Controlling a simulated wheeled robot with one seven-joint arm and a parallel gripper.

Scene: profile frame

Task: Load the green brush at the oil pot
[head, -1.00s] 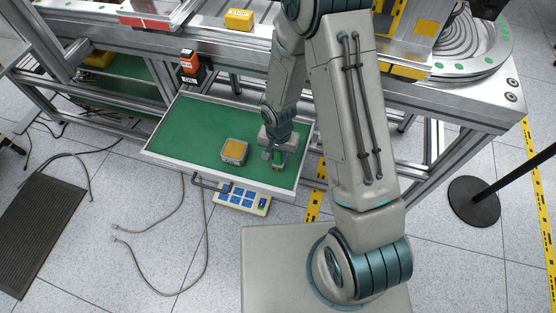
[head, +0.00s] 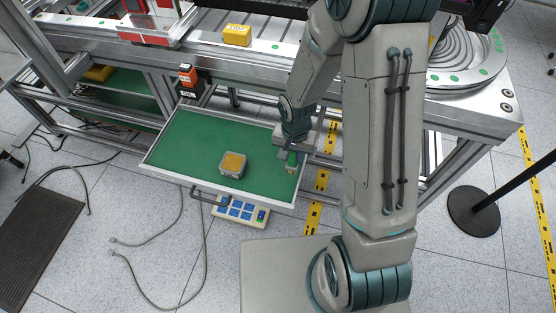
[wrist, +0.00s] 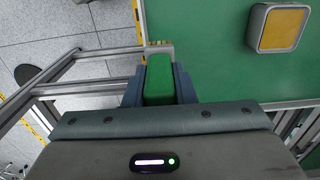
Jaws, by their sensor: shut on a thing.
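The green brush (wrist: 158,82) is between the two fingers of my gripper (wrist: 159,88) in the wrist view, with a pale, bristle-like end at its far tip. In the head view the gripper (head: 289,156) and the brush (head: 291,161) are over the right end of the green tray. A squat grey square pot with a yellow top (head: 233,164) stands on the tray to the left of the gripper, apart from it; I take it as the oil pot. It also shows at the upper right of the wrist view (wrist: 278,27).
The green tray (head: 200,140) has a raised metal rim and bare room left of the pot. A keypad panel (head: 240,210) is by its front edge. An orange and black box (head: 188,78) hangs on the bench rail behind. Metal frame bars (wrist: 95,50) lie beside the tray.

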